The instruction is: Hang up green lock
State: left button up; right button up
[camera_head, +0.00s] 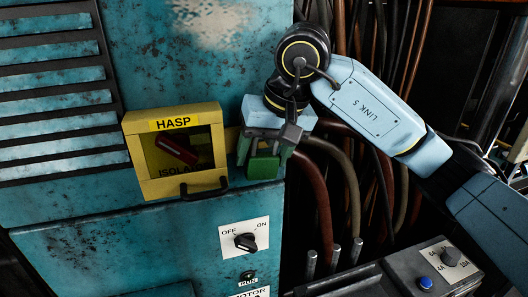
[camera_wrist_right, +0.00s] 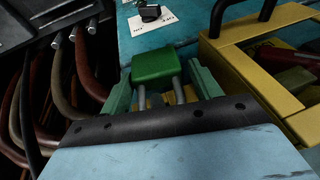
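The green lock (camera_head: 264,168) is at the end of my right gripper (camera_head: 265,152), near the cabinet's right edge. In the right wrist view the lock (camera_wrist_right: 156,66) shows its green body and two grey shackle legs. The right gripper's green fingers (camera_wrist_right: 160,84) stand on either side of the lock, very close to it. I cannot tell whether they press on it. The yellow hasp box (camera_head: 134,158), marked "HASP" and "ISOLATE", is left of the gripper, with a red handle (camera_head: 177,151) inside and a dark bar (camera_head: 204,189) at its lower front. My left gripper is not in view.
A yellow part (camera_wrist_right: 181,94) shows behind the shackle in the wrist view. An off/on switch (camera_head: 246,242) is on the cabinet below. Hoses (camera_head: 345,185) run down at the right, above a dark control box (camera_head: 405,272) with a blue button.

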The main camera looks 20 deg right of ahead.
jog(key=o, duration=0.3)
jog(key=shift+f, duration=0.2)
jog(key=shift+s, duration=0.1)
